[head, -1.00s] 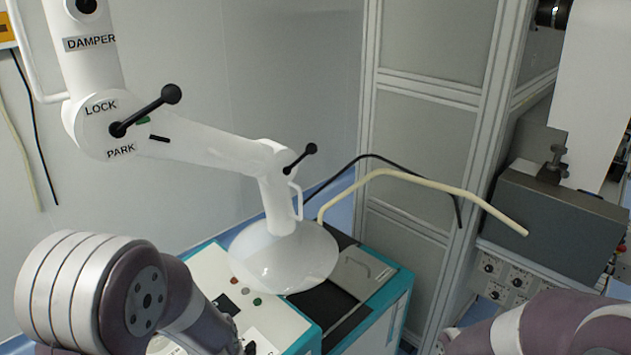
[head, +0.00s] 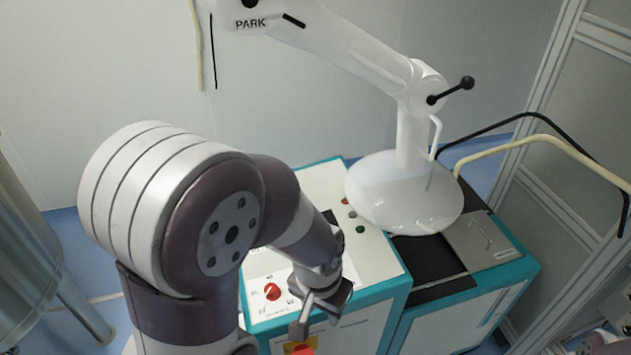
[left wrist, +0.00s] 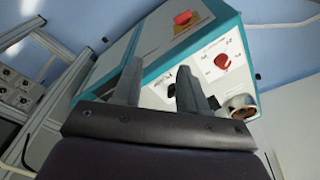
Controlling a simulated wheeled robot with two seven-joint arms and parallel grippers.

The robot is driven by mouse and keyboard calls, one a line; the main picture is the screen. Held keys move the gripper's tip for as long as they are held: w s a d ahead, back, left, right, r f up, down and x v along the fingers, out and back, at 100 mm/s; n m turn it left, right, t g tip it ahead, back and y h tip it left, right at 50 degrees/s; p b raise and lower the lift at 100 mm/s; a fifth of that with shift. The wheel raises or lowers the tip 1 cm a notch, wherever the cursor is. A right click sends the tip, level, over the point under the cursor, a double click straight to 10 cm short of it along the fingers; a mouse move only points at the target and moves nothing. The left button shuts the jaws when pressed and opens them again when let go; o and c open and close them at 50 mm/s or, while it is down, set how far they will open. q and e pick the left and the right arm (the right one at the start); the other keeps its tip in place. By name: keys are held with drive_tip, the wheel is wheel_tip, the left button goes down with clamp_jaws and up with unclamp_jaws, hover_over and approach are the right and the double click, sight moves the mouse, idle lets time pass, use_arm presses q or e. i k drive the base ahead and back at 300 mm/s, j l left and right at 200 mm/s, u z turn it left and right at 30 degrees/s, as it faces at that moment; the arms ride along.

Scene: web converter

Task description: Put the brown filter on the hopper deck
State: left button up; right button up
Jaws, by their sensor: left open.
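My left gripper (head: 318,308) is open and empty beside the front of the white-and-teal cabinet (head: 375,262). In the left wrist view its two grey fingers (left wrist: 160,72) stand apart, with the cabinet's panel behind them. A small round part (left wrist: 242,106), with a pale rim and a brownish inside, shows right of the fingers at the panel's edge; I cannot tell whether it is the brown filter. No brown filter is clear in the head view. I cannot tell which surface is the hopper deck. My right gripper is out of view.
A red knob (head: 272,291) and a red button on yellow (head: 300,349) are near my left gripper. A white hood (head: 405,190) on a jointed arm hangs over the machine top. A black strip (head: 428,262) and a grey handled lid (head: 485,240) lie below it.

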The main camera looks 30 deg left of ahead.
sight(422, 266)
drive_tip(key=i+l+u, duration=0.15)
drive_tip(key=l+u, duration=0.25)
drive_tip(key=i+l+u, duration=0.15)
drive_tip(key=u, duration=0.25)
drive_tip(key=l+u, duration=0.4)
drive_tip(key=i+l+u, duration=0.1)
drive_tip(key=l+u, duration=0.3)
